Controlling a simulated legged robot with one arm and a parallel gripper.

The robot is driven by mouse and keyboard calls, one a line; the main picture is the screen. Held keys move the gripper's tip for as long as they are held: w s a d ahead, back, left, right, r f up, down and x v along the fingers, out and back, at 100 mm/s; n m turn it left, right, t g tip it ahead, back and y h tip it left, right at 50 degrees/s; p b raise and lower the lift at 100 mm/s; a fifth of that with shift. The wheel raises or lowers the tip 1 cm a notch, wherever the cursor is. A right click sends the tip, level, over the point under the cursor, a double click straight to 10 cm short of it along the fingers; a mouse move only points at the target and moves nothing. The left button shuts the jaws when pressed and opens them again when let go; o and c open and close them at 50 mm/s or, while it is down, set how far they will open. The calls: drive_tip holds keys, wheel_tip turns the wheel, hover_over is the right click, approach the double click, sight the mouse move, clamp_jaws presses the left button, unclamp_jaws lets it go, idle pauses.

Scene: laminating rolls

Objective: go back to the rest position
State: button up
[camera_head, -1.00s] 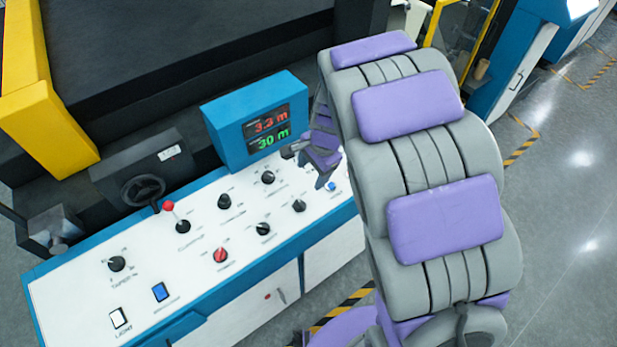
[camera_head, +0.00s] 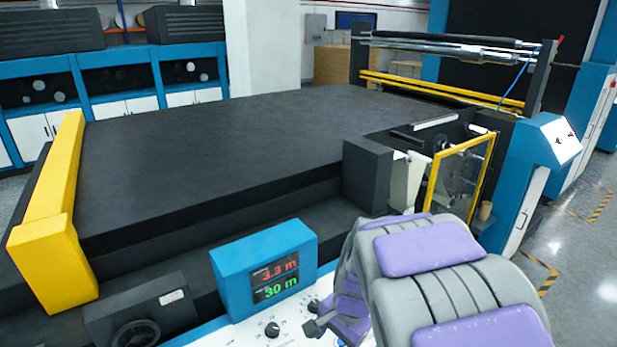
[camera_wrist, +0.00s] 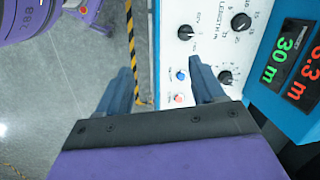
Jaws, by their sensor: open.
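My gripper (camera_head: 318,326) is at the lower middle of the head view, over the control panel to the lower right of the display box. In the wrist view my gripper (camera_wrist: 160,78) is open. Its two dark blue fingers stand apart with nothing between them. The white control panel (camera_wrist: 172,50) with knobs and buttons lies beyond the right finger, and grey floor shows beyond the left one. I cannot tell whether a finger touches the panel. My grey and purple arm fills the lower right of the head view.
The blue display box (camera_head: 262,240) reads 3.3 m and 30 m and stands close to the gripper. Black knobs (camera_head: 272,329) sit beside it. A large black machine bed (camera_head: 220,150), a yellow bar (camera_head: 50,210) and a yellow-framed guard (camera_head: 432,190) stand behind. Floor (camera_head: 585,240) at right is clear.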

drive_tip(key=s+d+n+b, duration=0.1)
drive_tip(key=s+d+n, duration=0.1)
drive_tip(key=s, duration=0.6)
drive_tip(key=s+d+r+n+g+h+b, duration=0.1)
drive_tip(key=s+d+n, duration=0.2)
drive_tip(key=s, duration=0.6)
drive_tip(key=s+d+r+n+g+h+b, duration=0.1)
drive_tip(key=s+d+n+b, duration=0.1)
drive_tip(key=s, duration=0.6)
drive_tip(key=shift+s+d+n, duration=0.3)
drive_tip(key=shift+d+n, duration=0.45)
drive_tip(key=shift+n, duration=0.25)
